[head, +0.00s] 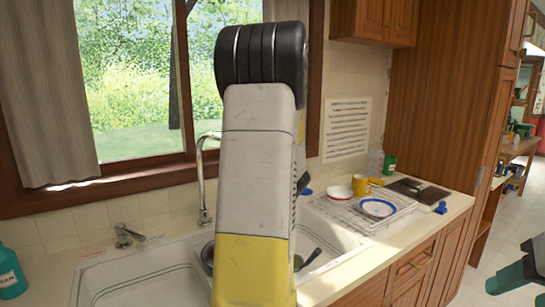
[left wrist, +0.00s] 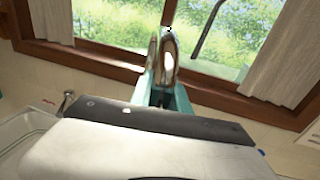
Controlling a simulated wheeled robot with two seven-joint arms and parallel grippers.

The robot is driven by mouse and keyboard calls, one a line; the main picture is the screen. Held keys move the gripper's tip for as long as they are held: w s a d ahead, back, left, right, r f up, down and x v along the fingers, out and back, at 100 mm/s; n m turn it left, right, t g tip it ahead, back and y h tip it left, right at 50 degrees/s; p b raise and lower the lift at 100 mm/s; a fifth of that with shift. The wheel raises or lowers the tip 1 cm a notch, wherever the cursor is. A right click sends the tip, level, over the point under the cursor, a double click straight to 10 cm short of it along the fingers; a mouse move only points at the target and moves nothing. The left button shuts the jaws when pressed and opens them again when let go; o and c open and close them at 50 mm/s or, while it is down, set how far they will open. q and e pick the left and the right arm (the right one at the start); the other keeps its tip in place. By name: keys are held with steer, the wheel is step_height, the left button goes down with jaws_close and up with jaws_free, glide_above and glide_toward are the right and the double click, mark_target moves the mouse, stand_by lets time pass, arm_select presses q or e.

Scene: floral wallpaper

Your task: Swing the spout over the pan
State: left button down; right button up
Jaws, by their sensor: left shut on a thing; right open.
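The chrome spout (head: 202,180) rises behind the double sink and curves over to the right, where my arm hides its end. In the left wrist view, my left gripper (left wrist: 165,88) has teal fingers closed around the shiny spout (left wrist: 169,58). In the head view my own white and yellow arm hides that gripper. A dark rounded rim (head: 207,257), perhaps the pan, shows in the sink just left of my arm; most of it is hidden. My right gripper (head: 517,268) is open and empty at the lower right edge, away from the counter.
A tap handle (head: 128,236) stands behind the left basin (head: 140,285). A dark utensil (head: 309,258) lies in the right basin. A dish rack (head: 345,217) with a plate (head: 377,208) and yellow mug (head: 361,185) stands right. A teal bottle (head: 10,272) is far left.

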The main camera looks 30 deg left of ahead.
arm_select(q)
steer(key=shift+s+a, duration=0.3)
steer(key=shift+s, duration=0.55)
steer(key=shift+s+a, duration=0.25)
steer(key=shift+s, duration=0.55)
steer(key=shift+s+a, duration=0.3)
steer(key=shift+s, duration=0.55)
steer(key=c, duration=1.2)
jaws_free()
steer(key=shift+c, duration=0.2)
steer(key=v, duration=0.7)
steer(key=shift+d, duration=0.35)
steer(key=shift+s, duration=0.1)
